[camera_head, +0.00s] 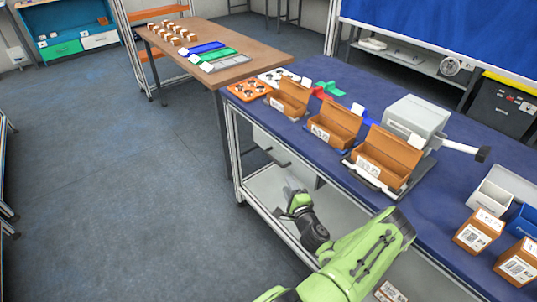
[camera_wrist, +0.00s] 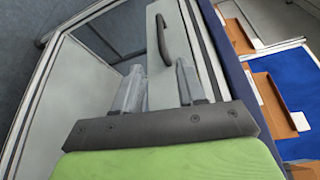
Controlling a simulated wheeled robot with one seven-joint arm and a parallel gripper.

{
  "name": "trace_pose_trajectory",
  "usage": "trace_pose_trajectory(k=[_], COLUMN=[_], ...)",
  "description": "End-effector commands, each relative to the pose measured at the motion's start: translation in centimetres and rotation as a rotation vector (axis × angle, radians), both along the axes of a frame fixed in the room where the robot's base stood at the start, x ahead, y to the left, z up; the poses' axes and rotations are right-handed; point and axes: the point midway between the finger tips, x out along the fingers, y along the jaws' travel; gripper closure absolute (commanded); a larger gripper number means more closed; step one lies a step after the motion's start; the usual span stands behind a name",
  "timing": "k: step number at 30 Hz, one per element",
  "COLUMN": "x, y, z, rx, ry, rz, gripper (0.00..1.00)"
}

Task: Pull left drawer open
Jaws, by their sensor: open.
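The light grey drawer (camera_head: 270,143) sits under the left end of the blue-topped workbench, its front near the bench edge; it looks closed. Its drawer front (camera_wrist: 160,95) fills the middle of the wrist view, with a dark bar handle (camera_wrist: 163,40) beyond my fingertips. My gripper (camera_head: 291,186) is in front of the bench, below and to the right of the drawer in the head view. In the wrist view my gripper (camera_wrist: 160,78) is open and empty, its two grey fingers apart. The handle is not between them.
The workbench (camera_head: 313,78) carries several orange bins, a grey device (camera_head: 414,118) and boxes. Its lower shelf (camera_head: 268,187) and metal frame lie close to my arm. A brown table (camera_head: 222,48) stands behind. The floor at left is clear.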

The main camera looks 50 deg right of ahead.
Motion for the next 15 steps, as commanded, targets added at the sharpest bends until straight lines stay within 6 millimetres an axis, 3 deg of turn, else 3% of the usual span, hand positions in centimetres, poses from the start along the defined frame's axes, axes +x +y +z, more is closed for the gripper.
trace_pose_trajectory(k=[15], x=[10.0], y=[-6.7], z=[-0.9], rx=[-0.01], ry=[0.002], rz=[0.008], gripper=[0.6])
